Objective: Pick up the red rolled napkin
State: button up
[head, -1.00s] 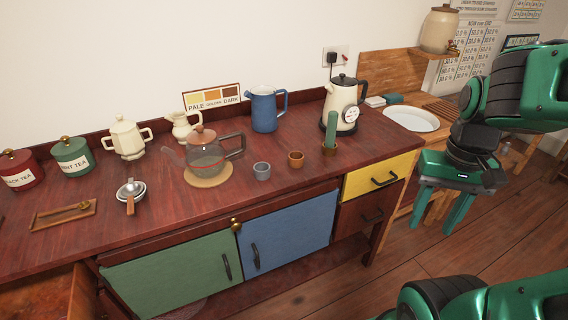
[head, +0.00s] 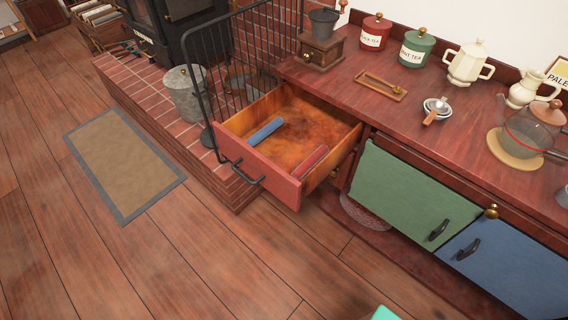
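The red rolled napkin (head: 303,169) lies in an open wooden drawer (head: 255,105), close to the drawer's right side wall. A blue rolled napkin (head: 265,131) lies in the same drawer, to the left of it and apart from it. The drawer has a red front with a dark handle and is pulled out from the counter's left end. My gripper is not visible now. Only a small teal piece of my arm shows at the bottom edge.
A black wire fireguard and a grey bucket (head: 186,94) stand on the brick hearth (head: 150,105) left of the drawer. The dark red counter (head: 345,90) carries a grinder (head: 321,48), canisters and a small tray. Wooden floor in front is clear, with a brown mat (head: 124,160).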

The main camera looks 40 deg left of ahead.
aim_at(322, 151)
jog(key=u, duration=1.55)
jog(key=k, duration=0.4)
jog(key=z, duration=0.65)
jog(key=i, duration=1.3)
jog(key=z, duration=0.15)
